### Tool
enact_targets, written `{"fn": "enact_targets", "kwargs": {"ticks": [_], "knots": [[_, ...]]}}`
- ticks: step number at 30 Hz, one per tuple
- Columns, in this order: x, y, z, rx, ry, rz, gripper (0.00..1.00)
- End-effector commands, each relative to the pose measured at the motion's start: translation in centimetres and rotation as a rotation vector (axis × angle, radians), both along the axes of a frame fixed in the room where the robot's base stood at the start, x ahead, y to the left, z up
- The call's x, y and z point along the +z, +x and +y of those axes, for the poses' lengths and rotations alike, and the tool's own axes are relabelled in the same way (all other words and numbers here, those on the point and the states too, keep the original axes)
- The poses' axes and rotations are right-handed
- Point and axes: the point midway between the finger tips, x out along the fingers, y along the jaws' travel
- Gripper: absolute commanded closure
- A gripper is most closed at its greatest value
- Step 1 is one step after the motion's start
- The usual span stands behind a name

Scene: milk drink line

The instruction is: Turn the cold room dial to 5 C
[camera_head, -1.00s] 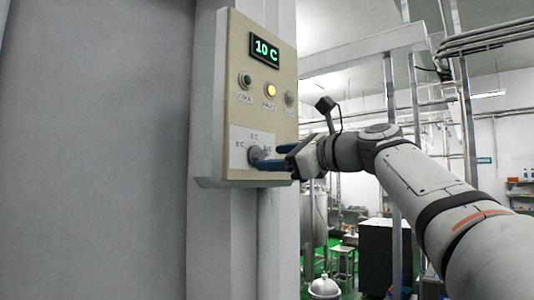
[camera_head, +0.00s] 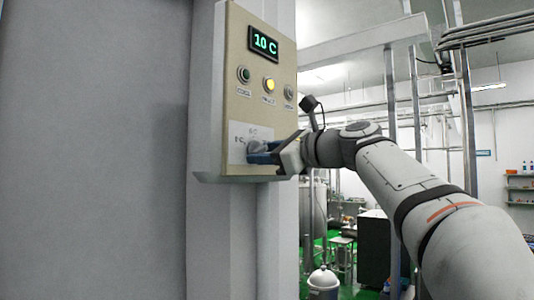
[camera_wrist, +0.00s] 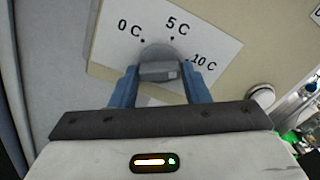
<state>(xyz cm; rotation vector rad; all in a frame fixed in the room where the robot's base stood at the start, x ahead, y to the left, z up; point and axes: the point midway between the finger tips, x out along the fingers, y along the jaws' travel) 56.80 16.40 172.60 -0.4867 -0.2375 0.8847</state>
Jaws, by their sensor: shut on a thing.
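The cold room dial (camera_head: 254,146) is a grey round knob with a raised grip bar, low on the beige control panel. In the wrist view the dial (camera_wrist: 158,66) sits on a white plate (camera_wrist: 215,42) marked 0 C, 5 C and 10 C. My gripper (camera_head: 262,154) is at the dial, and its blue fingers hold the grip bar from both sides. In the wrist view my gripper (camera_wrist: 160,80) is shut on it. The display (camera_head: 264,44) reads 10 C in green. I cannot tell for sure which mark the dial points to.
Above the dial, the panel (camera_head: 238,110) carries a dark green button (camera_head: 244,74), a lit yellow button (camera_head: 269,84) and a grey one (camera_head: 289,92). A grey wall (camera_head: 95,150) fills the left. Metal posts, pipes and a black cabinet (camera_head: 374,250) stand behind my arm.

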Motion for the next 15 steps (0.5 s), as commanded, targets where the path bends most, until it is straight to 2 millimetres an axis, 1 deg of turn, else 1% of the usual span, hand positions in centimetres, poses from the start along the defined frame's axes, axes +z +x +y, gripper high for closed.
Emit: {"fn": "enact_targets", "kwargs": {"ticks": [7,8,9,15], "knots": [[0.00,-0.02,0.07,0.001,0.000,0.000,0.82],[0.00,-0.03,-0.24,0.001,0.000,0.000,0.82],[0.01,-0.04,-0.08,0.002,0.000,0.000,0.83],[0.00,-0.03,0.13,0.003,-0.014,-0.019,0.83]]}}
